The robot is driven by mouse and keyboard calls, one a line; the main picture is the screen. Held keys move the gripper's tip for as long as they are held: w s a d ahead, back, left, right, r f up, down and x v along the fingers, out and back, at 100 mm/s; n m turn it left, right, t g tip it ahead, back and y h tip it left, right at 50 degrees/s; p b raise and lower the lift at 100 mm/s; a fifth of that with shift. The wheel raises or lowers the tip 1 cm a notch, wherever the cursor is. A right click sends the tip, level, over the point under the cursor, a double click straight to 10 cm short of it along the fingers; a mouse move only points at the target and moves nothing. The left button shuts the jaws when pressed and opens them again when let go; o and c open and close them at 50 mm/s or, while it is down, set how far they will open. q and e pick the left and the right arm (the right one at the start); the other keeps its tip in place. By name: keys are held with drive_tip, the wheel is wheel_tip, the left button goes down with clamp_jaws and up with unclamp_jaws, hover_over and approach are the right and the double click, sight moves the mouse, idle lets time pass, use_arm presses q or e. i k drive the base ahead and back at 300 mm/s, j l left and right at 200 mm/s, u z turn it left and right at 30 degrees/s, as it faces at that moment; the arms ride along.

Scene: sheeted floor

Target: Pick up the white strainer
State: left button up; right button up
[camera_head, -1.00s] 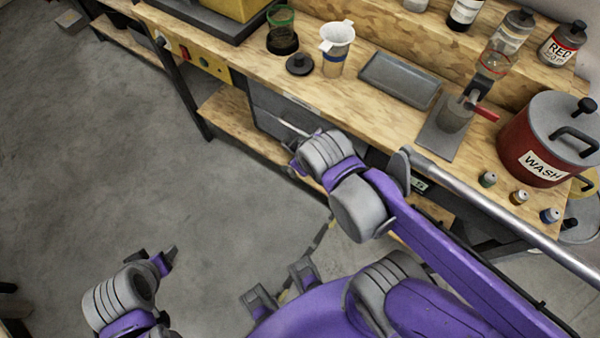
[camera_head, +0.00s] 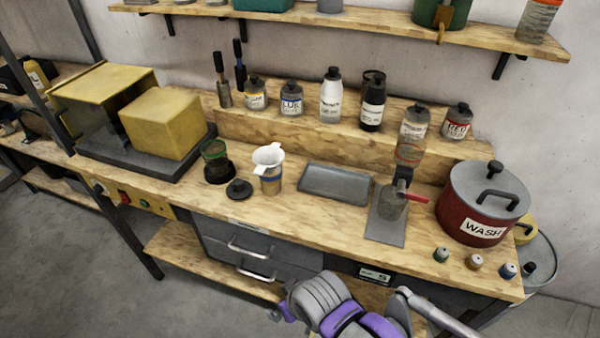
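My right gripper (camera_head: 281,312) is at the bottom of the view, below and in front of the bench edge, well apart from the strainer. Its fingers are mostly hidden behind the wrist, so its opening does not show. My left gripper is out of view.
Close to the cup stand a green-rimmed dark container (camera_head: 217,168) and a black lid (camera_head: 239,189). A grey tray (camera_head: 334,184), a dispenser stand (camera_head: 386,226) and a red WASH pot (camera_head: 480,215) are to the right. Yellow boxes (camera_head: 160,125) stand left. Bottles line the raised step behind.

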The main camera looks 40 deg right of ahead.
sight(269, 156)
drive_tip(key=z, duration=1.05)
